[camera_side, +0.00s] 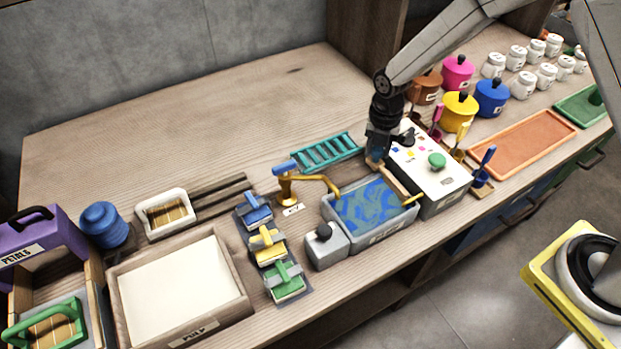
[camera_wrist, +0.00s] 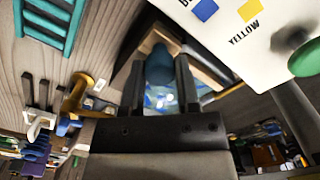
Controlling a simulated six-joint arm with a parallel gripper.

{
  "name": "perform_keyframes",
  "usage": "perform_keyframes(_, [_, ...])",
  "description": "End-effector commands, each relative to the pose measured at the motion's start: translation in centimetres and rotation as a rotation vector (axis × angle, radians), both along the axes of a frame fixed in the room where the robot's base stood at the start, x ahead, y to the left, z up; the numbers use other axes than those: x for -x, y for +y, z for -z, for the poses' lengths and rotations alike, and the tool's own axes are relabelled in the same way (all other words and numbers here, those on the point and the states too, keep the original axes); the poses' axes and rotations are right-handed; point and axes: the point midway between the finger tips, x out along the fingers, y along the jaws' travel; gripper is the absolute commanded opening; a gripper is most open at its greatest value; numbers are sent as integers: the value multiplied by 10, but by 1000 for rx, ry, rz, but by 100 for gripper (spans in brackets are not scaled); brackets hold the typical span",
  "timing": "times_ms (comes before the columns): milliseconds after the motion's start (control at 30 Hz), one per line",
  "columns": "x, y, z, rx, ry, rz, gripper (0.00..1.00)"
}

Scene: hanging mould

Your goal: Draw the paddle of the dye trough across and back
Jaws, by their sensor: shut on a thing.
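The dye trough (camera_side: 385,238) is a grey tray holding blue and olive swirled liquid (camera_side: 365,207). The paddle (camera_side: 396,184) is a wooden bar lying along the trough's right end, beside the white-topped box. My gripper (camera_side: 377,157) is low at the far right corner of the trough, at the bar's far end. In the wrist view, my gripper (camera_wrist: 160,82) is shut on the paddle's dark blue rounded handle (camera_wrist: 160,64). Swirled liquid shows beyond the fingers. In the side view, my gripper hides the handle.
The white-topped box (camera_side: 432,165) with a green knob (camera_side: 437,160) stands close on the right. A brass tap (camera_side: 290,185) reaches over the trough's far left. A teal rack (camera_side: 325,153) lies behind. A small grey box with a black knob (camera_side: 325,245) stands left of the trough.

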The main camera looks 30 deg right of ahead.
Motion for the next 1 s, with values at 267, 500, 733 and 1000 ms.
perform_keyframes(267, [0,0,-1,0,-1,0,0])
perform_keyframes(500, [0,0,-1,0,-1,0,0])
perform_keyframes(733, [-1,0,-1,0,-1,0,0])
perform_keyframes(1000, [-1,21,-1,-1,-2,-4,0])
